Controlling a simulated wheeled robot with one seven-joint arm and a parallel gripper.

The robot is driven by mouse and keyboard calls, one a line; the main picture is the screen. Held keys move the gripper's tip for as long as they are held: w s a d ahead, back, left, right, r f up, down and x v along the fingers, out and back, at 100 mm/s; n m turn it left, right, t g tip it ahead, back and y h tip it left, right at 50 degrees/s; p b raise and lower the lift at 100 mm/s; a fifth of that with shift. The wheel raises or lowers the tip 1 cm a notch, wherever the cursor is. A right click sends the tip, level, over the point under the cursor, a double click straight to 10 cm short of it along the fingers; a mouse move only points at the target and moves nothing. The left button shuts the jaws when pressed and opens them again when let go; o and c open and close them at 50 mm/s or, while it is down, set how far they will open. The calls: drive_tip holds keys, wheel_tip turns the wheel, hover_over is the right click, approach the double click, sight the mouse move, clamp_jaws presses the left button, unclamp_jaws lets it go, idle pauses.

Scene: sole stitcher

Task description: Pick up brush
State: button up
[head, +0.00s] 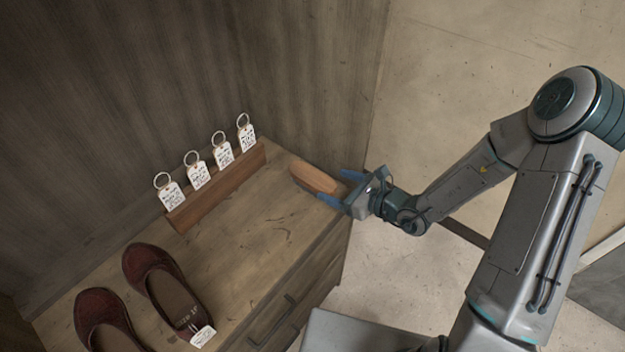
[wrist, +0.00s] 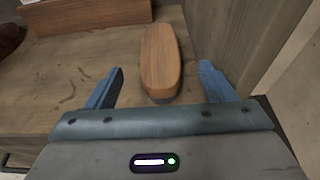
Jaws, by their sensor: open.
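The brush (head: 313,178) has an oblong wooden back and lies on the wooden cabinet top near its right end. In the wrist view the brush (wrist: 161,62) lies lengthwise between and slightly beyond the blue fingers, with a dark strip at its near end. Its bristles are mostly hidden under the wood. My gripper (head: 340,187) is open at the right edge of the top, with its fingers toward the brush. In the wrist view my gripper (wrist: 162,84) has one finger on each side of the brush, with gaps on both sides.
A wooden rack (head: 217,187) with several tagged rings stands along the back wall. A pair of dark red shoes (head: 160,282) sits at the left front, one with a white tag (head: 203,336). A wooden wall (wrist: 222,45) rises close to the right finger. The middle of the top is clear.

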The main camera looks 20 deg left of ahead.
sight(317, 178)
drive_tip(key=x, duration=0.6)
drive_tip(key=shift+a, duration=0.2)
drive_tip(key=c, duration=1.1)
